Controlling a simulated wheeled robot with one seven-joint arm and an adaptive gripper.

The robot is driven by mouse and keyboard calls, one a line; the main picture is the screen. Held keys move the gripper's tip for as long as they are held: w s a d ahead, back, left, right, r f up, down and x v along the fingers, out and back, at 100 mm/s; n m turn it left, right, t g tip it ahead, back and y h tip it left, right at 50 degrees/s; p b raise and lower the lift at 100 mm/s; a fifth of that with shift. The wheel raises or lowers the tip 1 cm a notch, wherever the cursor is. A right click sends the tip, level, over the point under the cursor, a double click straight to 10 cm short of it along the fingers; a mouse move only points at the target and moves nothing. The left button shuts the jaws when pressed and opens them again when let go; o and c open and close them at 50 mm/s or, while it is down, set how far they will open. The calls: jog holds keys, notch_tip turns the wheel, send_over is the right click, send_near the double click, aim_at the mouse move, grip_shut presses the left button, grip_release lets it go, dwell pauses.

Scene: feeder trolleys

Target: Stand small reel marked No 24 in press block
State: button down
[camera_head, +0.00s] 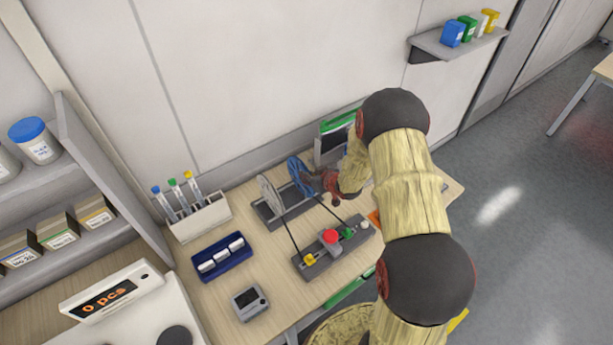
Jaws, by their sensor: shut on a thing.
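My gripper (318,182) is at the back of the table, with its fingers at the right side of a blue reel (297,170). It appears shut on this reel, which is upright. A grey-white reel (268,193) stands to its left, in a dark grey holder (262,213). The blue reel is over or in the right part of this holder; I cannot tell if it touches. No number is readable on either reel. A dark grey block with a red button (318,255) lies in front, with dark strips running to it from the reels. I cannot tell which is the press block.
A rack of tubes (198,218) and a blue tray with white cylinders (222,258) stand left. A small grey device (249,301) lies in front. A green-topped screen (335,142) stands behind my arm. A counter scale (110,292) is at lower left.

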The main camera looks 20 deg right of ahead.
jog(key=shift+f, duration=0.1)
jog(key=c, duration=1.9)
grip_release()
jog(key=shift+o, duration=0.4)
jog(key=shift+s, duration=0.1)
jog(key=shift+p+v, duration=1.25)
jog(key=shift+v, duration=0.95)
jog(key=p+v, duration=0.1)
jog(key=v, duration=0.2)
jog(key=shift+s+p, duration=0.2)
jog(key=shift+p, duration=0.15)
